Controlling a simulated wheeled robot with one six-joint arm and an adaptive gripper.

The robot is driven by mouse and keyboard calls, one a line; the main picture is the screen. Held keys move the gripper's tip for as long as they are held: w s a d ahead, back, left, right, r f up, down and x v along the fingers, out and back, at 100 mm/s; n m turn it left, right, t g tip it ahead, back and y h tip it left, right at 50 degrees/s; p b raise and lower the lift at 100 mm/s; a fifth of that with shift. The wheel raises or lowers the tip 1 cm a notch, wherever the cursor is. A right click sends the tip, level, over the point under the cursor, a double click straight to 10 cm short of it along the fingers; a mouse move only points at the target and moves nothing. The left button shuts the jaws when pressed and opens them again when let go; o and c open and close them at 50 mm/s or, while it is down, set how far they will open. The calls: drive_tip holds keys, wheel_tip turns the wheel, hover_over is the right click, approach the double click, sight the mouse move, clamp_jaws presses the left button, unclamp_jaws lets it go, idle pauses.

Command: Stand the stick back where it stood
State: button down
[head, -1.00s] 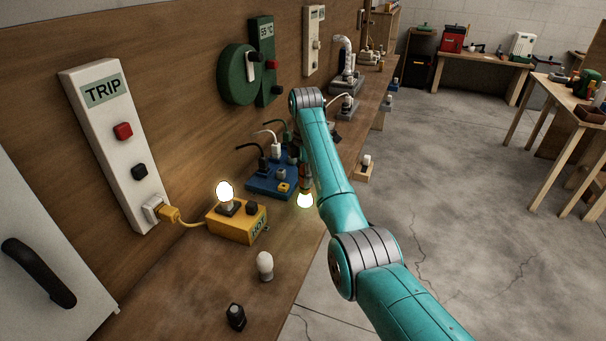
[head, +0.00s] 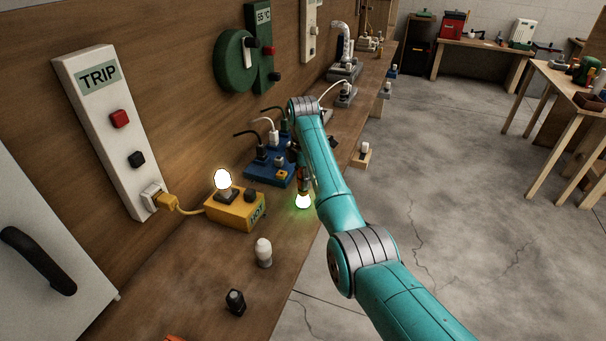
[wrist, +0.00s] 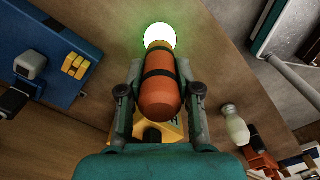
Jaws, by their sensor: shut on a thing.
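The stick (wrist: 158,95) is an orange-red cylinder with dark bands and a round glowing end. In the wrist view it lies between the fingers of my gripper (wrist: 160,92), which is shut on it. In the head view the stick's lit end (head: 303,201) points down over the workbench (head: 215,285), close to its front edge. It is right of the yellow box (head: 233,212) and appears clear of it. My arm hides part of the stick and gripper. I cannot tell for sure where it stood.
A blue socket board (head: 268,172) with plugs lies behind the stick. A white bulb (head: 264,253) and a small black part (head: 235,302) stand nearer on the bench. An orange object (head: 175,338) is cut off at the bottom edge. The TRIP panel (head: 110,130) is on the wall.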

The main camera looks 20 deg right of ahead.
drive_tip(key=shift+f, duration=0.5)
idle(0.7)
drive_tip(key=c, duration=0.7)
unclamp_jaws()
drive_tip(key=shift+r, duration=3.75)
